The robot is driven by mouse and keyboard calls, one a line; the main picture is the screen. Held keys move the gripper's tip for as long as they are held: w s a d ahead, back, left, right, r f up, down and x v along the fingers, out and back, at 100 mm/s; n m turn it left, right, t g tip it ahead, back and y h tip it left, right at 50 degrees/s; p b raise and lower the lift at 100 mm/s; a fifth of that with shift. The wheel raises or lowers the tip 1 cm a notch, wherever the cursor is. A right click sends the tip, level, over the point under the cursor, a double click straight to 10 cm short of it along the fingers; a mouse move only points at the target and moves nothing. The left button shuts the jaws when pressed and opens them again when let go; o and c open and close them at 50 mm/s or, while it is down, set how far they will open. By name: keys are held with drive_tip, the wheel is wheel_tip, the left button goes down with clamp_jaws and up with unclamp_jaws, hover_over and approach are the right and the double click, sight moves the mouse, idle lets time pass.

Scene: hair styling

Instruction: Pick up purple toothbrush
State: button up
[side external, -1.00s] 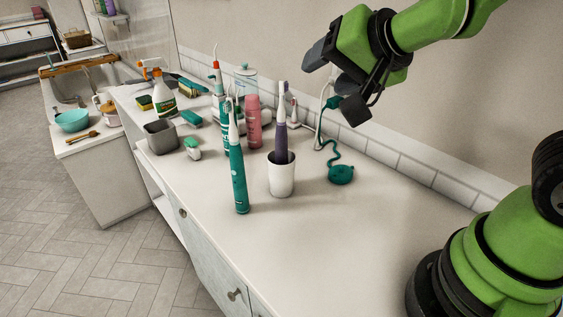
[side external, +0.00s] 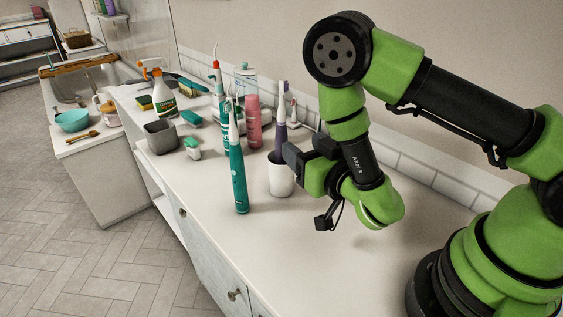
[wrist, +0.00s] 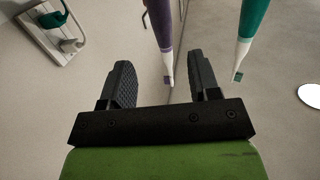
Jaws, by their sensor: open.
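The purple toothbrush (side external: 281,130) stands upright in a white cup (side external: 280,178) on the counter. Its white head points up. My gripper (side external: 308,148) is open and empty, just right of the toothbrush in the side view, at about the height of the cup's rim. In the wrist view the purple toothbrush (wrist: 160,25) reaches down from the top edge. Its white head lines up with the gap between my open fingers (wrist: 163,75), closer to the right finger. The cup is out of the wrist view, and my gripper partly hides it in the side view.
A teal toothbrush (side external: 238,178) stands left of the cup and also shows in the wrist view (wrist: 253,22). A pink bottle (side external: 254,122) stands behind. A grey container (side external: 161,136) is further left. The front right counter is clear.

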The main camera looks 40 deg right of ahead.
sight(284, 133)
drive_tip(key=shift+a+x, duration=0.2)
drive_tip(key=shift+x, duration=4.7)
drive_tip(key=shift+r, duration=0.1)
drive_tip(key=shift+c, duration=0.4)
drive_tip(key=c, duration=0.8)
